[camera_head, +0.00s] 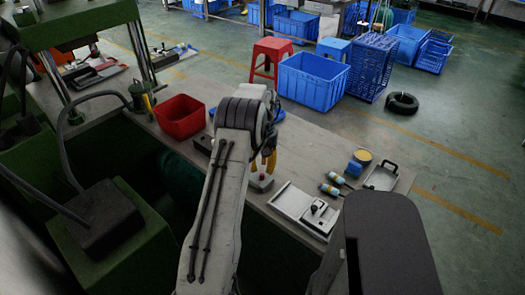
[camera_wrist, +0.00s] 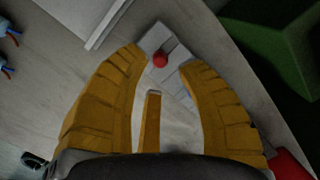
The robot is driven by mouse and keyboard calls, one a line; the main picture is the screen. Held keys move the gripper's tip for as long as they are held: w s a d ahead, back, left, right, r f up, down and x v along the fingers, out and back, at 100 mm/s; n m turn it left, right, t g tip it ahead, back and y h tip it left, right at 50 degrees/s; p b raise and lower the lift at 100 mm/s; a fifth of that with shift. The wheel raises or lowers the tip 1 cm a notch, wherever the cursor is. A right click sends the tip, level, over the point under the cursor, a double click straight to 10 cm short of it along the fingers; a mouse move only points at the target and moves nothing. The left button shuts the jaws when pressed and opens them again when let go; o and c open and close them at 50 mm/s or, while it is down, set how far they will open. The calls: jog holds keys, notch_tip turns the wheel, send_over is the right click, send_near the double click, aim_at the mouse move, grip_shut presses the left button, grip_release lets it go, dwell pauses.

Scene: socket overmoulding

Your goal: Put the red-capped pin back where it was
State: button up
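My gripper (camera_head: 264,168) hangs over the bench with its yellow fingers pointing down. In the wrist view my gripper (camera_wrist: 164,57) is open, its fingers spread to either side. The red cap of the pin (camera_wrist: 160,60) shows between the fingertips, with a gap on each side. It sits over a light grey block (camera_wrist: 157,37) on the bench. In the head view the red cap (camera_head: 262,175) is small and just below the fingers. The pin's shaft under the cap is hidden. A narrow yellow piece (camera_wrist: 151,120) shows between the fingers, nearer the wrist.
A white tray (camera_head: 286,200) with a small dark-and-light part lies to the right, near several blue-and-white pieces (camera_head: 330,189). A red bin (camera_head: 181,117) stands left of my arm. Green machinery (camera_head: 115,225) borders the bench on the left.

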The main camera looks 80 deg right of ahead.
notch_tip(320, 180, up, 8)
jog(key=b, duration=0.1)
jog(key=shift+w+d+b, duration=0.15)
jog(key=shift+d+b, duration=0.2)
jog(key=shift+d, duration=0.05)
